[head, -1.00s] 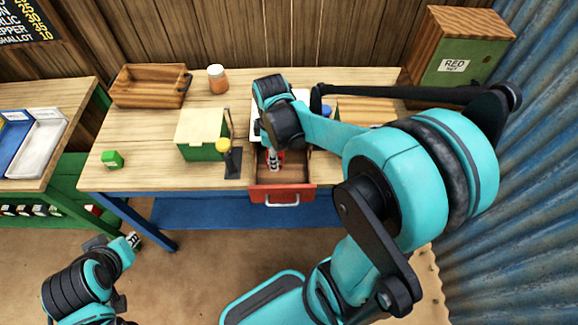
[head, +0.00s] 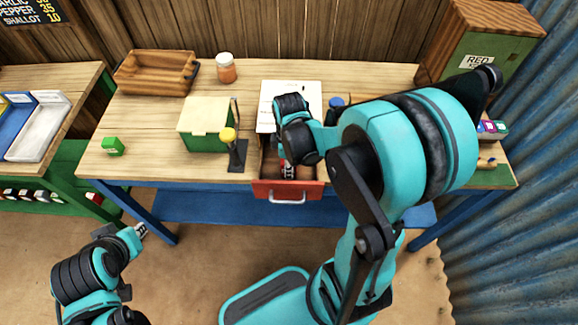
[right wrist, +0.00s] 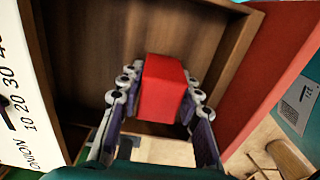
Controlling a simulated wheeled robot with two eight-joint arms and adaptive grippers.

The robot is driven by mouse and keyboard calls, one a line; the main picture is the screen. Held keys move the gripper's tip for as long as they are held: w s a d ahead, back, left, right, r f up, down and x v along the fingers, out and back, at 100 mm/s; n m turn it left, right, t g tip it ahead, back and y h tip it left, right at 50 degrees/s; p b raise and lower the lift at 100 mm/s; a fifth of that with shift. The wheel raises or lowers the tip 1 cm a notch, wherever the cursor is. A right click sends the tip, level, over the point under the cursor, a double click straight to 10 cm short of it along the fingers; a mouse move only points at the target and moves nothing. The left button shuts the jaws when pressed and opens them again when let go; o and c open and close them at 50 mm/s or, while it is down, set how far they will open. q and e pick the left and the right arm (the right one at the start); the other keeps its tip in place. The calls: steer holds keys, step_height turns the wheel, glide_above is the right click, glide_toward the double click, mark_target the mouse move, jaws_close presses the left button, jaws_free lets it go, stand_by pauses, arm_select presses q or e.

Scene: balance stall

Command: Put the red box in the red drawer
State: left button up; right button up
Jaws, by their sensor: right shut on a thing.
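The red drawer (head: 287,191) stands pulled out at the front of the wooden bench. In the right wrist view its red front panel (right wrist: 277,65) is on the right and its brown inside lies beneath the fingers. My right gripper (head: 287,168) points down into the drawer opening. In the right wrist view, its fingers are shut on the red box (right wrist: 163,88), one on each side. I cannot tell whether the box touches the drawer floor. In the head view the box is mostly hidden by the gripper. My left gripper (head: 141,230) is low at the left, away from the bench; its jaw state is unclear.
A green box with a pale lid (head: 205,128) and a yellow-topped dark stand (head: 237,150) are left of the drawer. A green cabinet (head: 475,75) stands back right.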

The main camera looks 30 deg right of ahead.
steer(key=o, duration=1.2)
steer(key=shift+f, duration=0.15)
step_height(320, 180, up, 11)
steer(key=p, duration=0.4)
steer(key=shift+r, duration=0.7)
steer(key=s+a+r+m+t, duration=0.5)
steer(key=a+m+t, duration=0.2)
steer(key=m, duration=0.4)
steer(key=shift+r+m, duration=0.15)
steer(key=shift+m, duration=0.25)
